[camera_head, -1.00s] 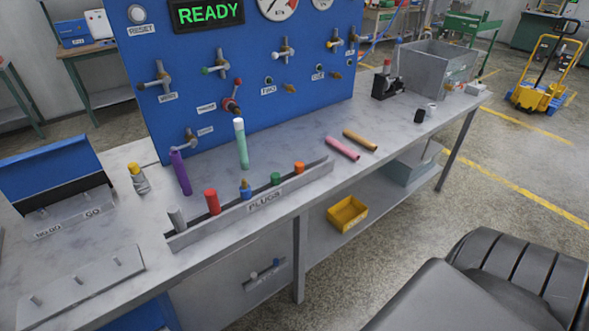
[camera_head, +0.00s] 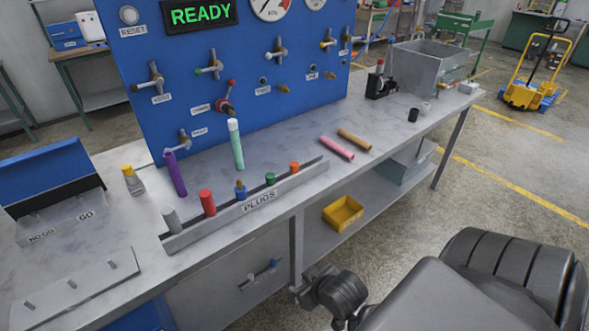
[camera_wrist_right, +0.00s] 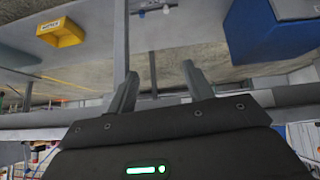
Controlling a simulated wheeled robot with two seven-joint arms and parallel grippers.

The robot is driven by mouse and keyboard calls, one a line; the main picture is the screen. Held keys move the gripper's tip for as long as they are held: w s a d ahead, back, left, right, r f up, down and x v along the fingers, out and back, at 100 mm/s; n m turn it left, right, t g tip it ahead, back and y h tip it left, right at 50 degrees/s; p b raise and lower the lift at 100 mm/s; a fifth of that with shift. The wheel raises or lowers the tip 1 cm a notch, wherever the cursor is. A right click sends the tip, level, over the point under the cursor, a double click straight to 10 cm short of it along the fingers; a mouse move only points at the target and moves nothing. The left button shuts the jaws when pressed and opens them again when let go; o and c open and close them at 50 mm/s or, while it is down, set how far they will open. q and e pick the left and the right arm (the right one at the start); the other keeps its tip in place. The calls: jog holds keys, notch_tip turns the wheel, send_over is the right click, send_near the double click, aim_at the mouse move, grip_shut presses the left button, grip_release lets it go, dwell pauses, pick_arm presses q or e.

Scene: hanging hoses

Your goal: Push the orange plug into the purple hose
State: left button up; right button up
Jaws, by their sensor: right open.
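The orange plug (camera_head: 294,167) stands at the right end of the plug rack (camera_head: 250,208), near the front edge of the bench. The purple hose (camera_head: 176,173) hangs below a fitting at the lower left of the blue panel, with its lower end near the bench top. My right gripper (camera_head: 297,290) is low in front of the bench, below the rack and apart from both. In the right wrist view its fingers (camera_wrist_right: 160,82) are apart with nothing between them. My left gripper is not in view.
Red, green, blue and grey plugs share the rack. Pink (camera_head: 337,148) and orange-brown (camera_head: 355,139) tubes lie on the bench. A yellow bin (camera_head: 343,212) sits on the lower shelf, and the bench's front edge lies above my right gripper.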

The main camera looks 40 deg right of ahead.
jog(key=w+d+r+m+t+h, duration=0.2)
jog(key=w+d+r+t, duration=0.3)
jog(key=w+d+r, duration=0.3)
jog(key=m+t+h, duration=0.2)
jog(key=t+h, duration=0.1)
jog(key=t, duration=0.1)
send_near(296, 168)
jog(key=x, duration=0.4)
jog(key=shift+w+a+p, duration=0.1)
jog(key=shift+p, duration=0.25)
jog(key=shift+w+r, duration=0.1)
jog(key=shift+w, duration=0.25)
jog(key=x, duration=0.2)
jog(key=p+x, duration=0.1)
jog(key=x, duration=0.1)
jog(key=shift+w+d, duration=0.25)
jog(key=shift+d, duration=0.05)
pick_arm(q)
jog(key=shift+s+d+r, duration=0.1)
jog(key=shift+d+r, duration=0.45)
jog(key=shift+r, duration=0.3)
pick_arm(e)
jog(key=c, duration=1.1)
jog(key=shift+o, duration=0.2)
